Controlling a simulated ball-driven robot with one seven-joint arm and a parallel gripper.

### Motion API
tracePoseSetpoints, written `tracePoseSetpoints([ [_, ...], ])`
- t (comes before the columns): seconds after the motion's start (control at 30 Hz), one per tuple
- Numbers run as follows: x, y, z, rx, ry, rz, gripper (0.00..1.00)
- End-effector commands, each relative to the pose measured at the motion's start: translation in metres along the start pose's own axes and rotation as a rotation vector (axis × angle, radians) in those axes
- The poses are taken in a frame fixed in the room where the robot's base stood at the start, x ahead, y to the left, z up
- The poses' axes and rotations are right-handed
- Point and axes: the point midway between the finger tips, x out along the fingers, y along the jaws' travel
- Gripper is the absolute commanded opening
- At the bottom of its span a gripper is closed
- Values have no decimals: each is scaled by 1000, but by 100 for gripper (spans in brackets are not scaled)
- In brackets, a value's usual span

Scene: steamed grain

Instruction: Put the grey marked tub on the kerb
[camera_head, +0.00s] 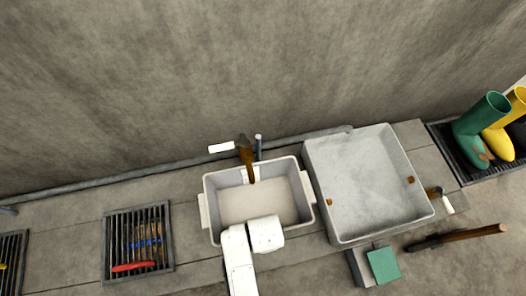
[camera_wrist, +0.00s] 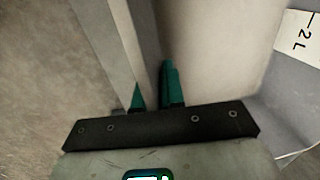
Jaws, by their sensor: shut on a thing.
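The grey marked tub (camera_head: 210,205) stands left of the large basin in the head view, with pale contents inside and a white label on its inner back wall. In the wrist view the tub (camera_wrist: 225,40) fills the upper right, and its label reads "2 L". My gripper (camera_wrist: 153,90) is shut on the tub's wall, one teal finger on each side of it. In the head view my white arm hides part of the tub's front, and the fingers are hidden. The kerb (camera_head: 80,225) seems to be the grey paved strip along the wall. Whether the tub touches it I cannot tell.
A large square grey basin (camera_head: 320,205) stands close to the tub's right. A brown-handled tool (camera_head: 246,155) is at the tub's back edge. A drain grate (camera_head: 109,240) with brushes lies left. Boots (camera_head: 470,135), a green block (camera_head: 383,265) and a long-handled tool (camera_head: 460,236) are right.

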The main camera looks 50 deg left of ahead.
Motion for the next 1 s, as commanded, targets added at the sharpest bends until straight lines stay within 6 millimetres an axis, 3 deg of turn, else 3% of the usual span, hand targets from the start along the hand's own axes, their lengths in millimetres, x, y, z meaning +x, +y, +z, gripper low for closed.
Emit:
tracePoseSetpoints([
  [0.23, 34, 0, 3, -1, 0, -2, 0],
  [0.63, 37, 1, 2, -1, 0, -3, 0],
  [0.67, 37, 2, 2, -1, 0, 0, 11],
  [0.9, 37, 2, 2, -1, 0, 1, 34],
  [1.0, 37, 2, 2, -1, 0, 1, 34],
])
